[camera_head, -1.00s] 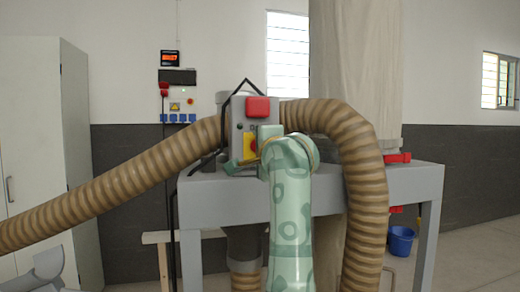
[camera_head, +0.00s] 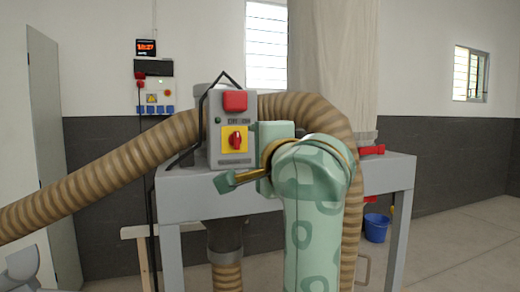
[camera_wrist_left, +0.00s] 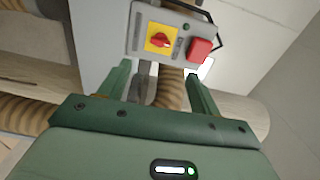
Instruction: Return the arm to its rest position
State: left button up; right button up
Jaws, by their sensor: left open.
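My left arm, green with a darker pattern, rises in front of the dust collector's grey table. My left gripper (camera_head: 226,182) is just below and in front of the grey control box (camera_head: 218,120), pointing left, open with nothing in it. The box has a red button (camera_head: 235,101) and a red rotary switch (camera_head: 236,139) on a yellow plate. In the left wrist view the two green fingers (camera_wrist_left: 158,70) are spread apart, and the control box (camera_wrist_left: 178,16) lies beyond their tips. My right gripper is not in view.
A ribbed brown hose (camera_head: 110,170) arches from the left over the table (camera_head: 190,205) and down behind my arm. A tall pale bag (camera_head: 330,60) stands behind. A cabinet (camera_head: 48,100) is at the left, a blue bucket (camera_head: 376,228) at the right.

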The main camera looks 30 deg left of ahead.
pick_arm(q)
jog(key=shift+v, duration=1.05)
jog(key=shift+w, duration=0.1)
